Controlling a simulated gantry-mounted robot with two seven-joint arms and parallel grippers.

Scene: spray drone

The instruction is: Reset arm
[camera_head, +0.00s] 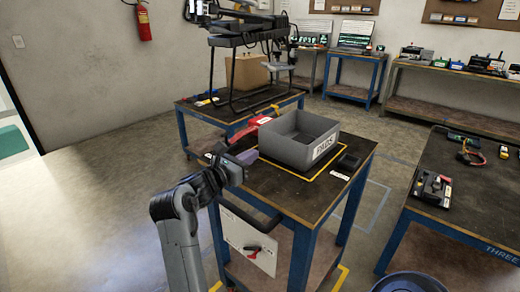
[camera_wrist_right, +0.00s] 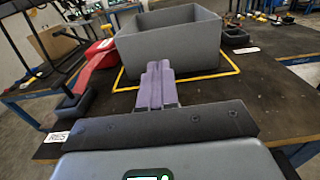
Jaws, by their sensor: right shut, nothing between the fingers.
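My right gripper (camera_head: 246,157) reaches over the left part of the near table (camera_head: 290,195), its purple fingers beside the grey bin. In the right wrist view the fingers (camera_wrist_right: 157,75) are together, with nothing between them, and point toward the bin. The right arm comes up from the bottom of the head view and is bent at the wrist. My left gripper is not in view.
A grey bin (camera_head: 298,139) stands inside a yellow outline on the near table, and a red object (camera_head: 250,130) lies behind the gripper. A small black tray (camera_head: 348,163) sits right of the bin. A drone frame (camera_head: 240,75) stands on the table behind. Another worktable (camera_head: 465,190) is at right.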

